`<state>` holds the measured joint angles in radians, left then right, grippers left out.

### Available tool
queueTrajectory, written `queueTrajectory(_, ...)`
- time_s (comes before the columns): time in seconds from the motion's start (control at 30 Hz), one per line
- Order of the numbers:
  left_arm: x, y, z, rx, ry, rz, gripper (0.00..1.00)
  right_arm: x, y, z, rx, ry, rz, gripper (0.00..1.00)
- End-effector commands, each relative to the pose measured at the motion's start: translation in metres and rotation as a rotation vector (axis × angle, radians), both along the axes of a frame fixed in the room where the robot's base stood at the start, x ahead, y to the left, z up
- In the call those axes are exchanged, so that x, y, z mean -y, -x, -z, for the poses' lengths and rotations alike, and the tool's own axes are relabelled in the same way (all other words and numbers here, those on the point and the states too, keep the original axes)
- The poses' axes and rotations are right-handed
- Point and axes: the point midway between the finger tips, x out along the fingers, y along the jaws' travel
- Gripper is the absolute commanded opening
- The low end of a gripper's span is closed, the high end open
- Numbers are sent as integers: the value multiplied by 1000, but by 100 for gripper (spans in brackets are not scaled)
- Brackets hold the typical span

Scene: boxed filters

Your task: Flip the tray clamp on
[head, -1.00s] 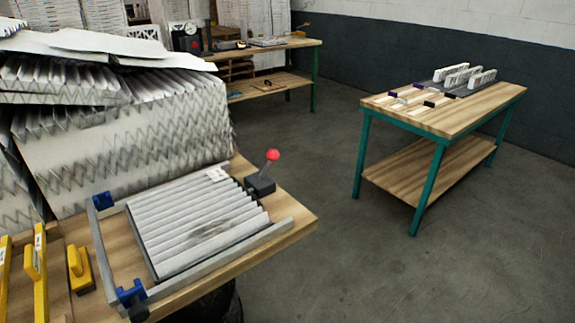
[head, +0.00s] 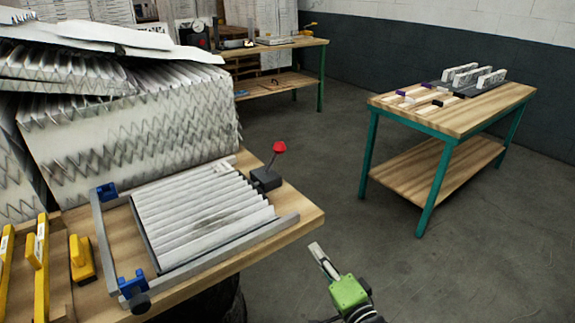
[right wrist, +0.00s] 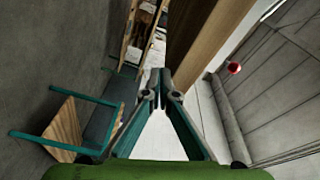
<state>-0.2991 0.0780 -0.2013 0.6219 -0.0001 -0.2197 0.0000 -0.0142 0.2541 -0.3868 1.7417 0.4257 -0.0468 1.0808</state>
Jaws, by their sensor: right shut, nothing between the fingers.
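The tray clamp is a dark block (head: 266,180) with a thin lever and a red knob (head: 279,147), at the tray's far right corner on the wooden bench. The lever stands up, leaning slightly right. The grey tray (head: 205,262) holds a white pleated filter (head: 195,212). My right gripper (head: 316,249) is shut and empty, right of the bench's corner and apart from the clamp. Its fingertips meet in the right wrist view (right wrist: 158,84), where the red knob (right wrist: 234,68) shows to their right. My left gripper is out of view.
A stack of pleated filters (head: 130,135) stands behind the tray. Blue corner pieces (head: 132,285) and yellow tools (head: 82,260) are at the left. A green-legged table (head: 450,110) stands at the right. The floor between is clear.

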Motion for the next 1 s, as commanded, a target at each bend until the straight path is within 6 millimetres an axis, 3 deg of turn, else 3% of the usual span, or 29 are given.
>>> queueTrajectory(0.03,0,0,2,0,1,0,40,-8,2,-34,39,-73,-25,0)
queueTrajectory(0.1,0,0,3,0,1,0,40,-17,7,-72,76,-164,-57,0)
queueTrajectory(0.2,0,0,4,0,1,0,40,-22,11,-110,114,-270,-92,0)
queueTrajectory(0.43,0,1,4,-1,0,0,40,-15,1,-140,169,-450,-113,0)
queueTrajectory(0.83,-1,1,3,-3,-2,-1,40,-14,0,-143,174,-472,-116,0)
queueTrajectory(1.0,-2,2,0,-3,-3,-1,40,-20,-12,-150,176,-470,-115,0)
